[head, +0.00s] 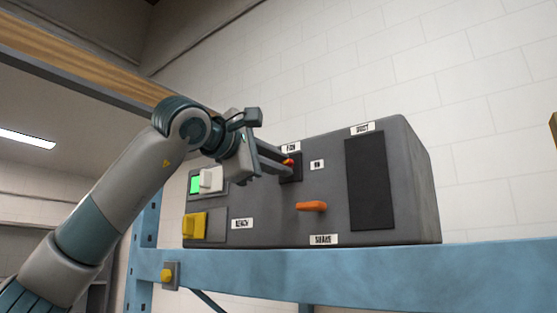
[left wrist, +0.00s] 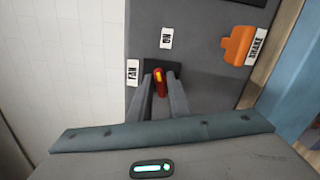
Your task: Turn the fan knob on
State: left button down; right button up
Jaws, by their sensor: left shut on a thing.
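The fan knob (head: 288,162) is a small red knob with a yellow mark, on a dark plate beside the FAN label (head: 291,147) of a grey control box. In the left wrist view the knob (left wrist: 159,80) sits between the fingertips, with the FAN label (left wrist: 133,72) to its left and the ON label (left wrist: 167,38) above. My left gripper (head: 285,164) is shut on the knob; it also shows in the left wrist view (left wrist: 160,84). The fingers partly hide the knob and its plate. My right gripper is not in view.
The grey box (head: 420,190) stands on a blue shelf beam (head: 400,262). An orange shake handle (head: 311,206) is below the knob, a white switch (head: 211,179) and yellow switch (head: 194,225) to the left, and a dark panel (head: 369,180) to the right.

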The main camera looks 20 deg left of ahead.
pick_arm(q)
jog(key=shift+m+p, duration=0.3)
jog(key=shift+m, duration=1.2)
jog(key=shift+f, duration=0.1)
jog(key=c, duration=1.8)
grip_release()
jog(key=shift+s, duration=0.1)
jog(key=b+v, duration=0.8)
jog(key=v, duration=0.9)
jog(key=shift+s, duration=0.15)
